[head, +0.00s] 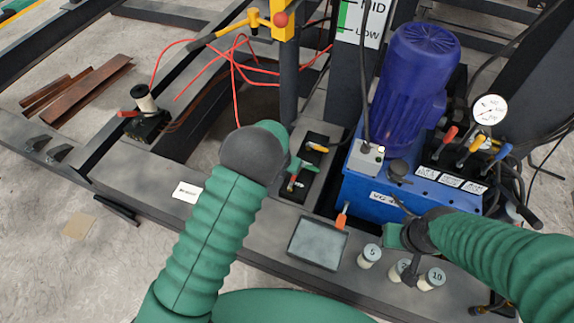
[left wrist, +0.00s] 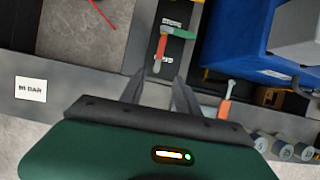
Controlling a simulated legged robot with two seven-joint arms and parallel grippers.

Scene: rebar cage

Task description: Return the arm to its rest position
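In the left wrist view my left gripper (left wrist: 162,82) has its two dark fingers apart with nothing between them. They point toward the narrow dark tray with the green-and-orange tool. In the head view my left arm (head: 210,230) reaches up from the lower left to a dark wrist joint (head: 250,155); its fingers are hidden there. My right arm (head: 500,245) comes in from the right. Its dark gripper (head: 410,262) is low over the numbered cylinders, close to the middle cylinder (head: 400,268). Whether its fingers are open or shut is unclear.
A blue pump unit (head: 385,195) with a blue motor (head: 415,80), levers and gauge (head: 490,109) stands right of centre. A grey tray (head: 317,243) lies in front. The green-and-orange tool (head: 298,170) sits in a dark tray. Red cable (head: 240,75) loops behind.

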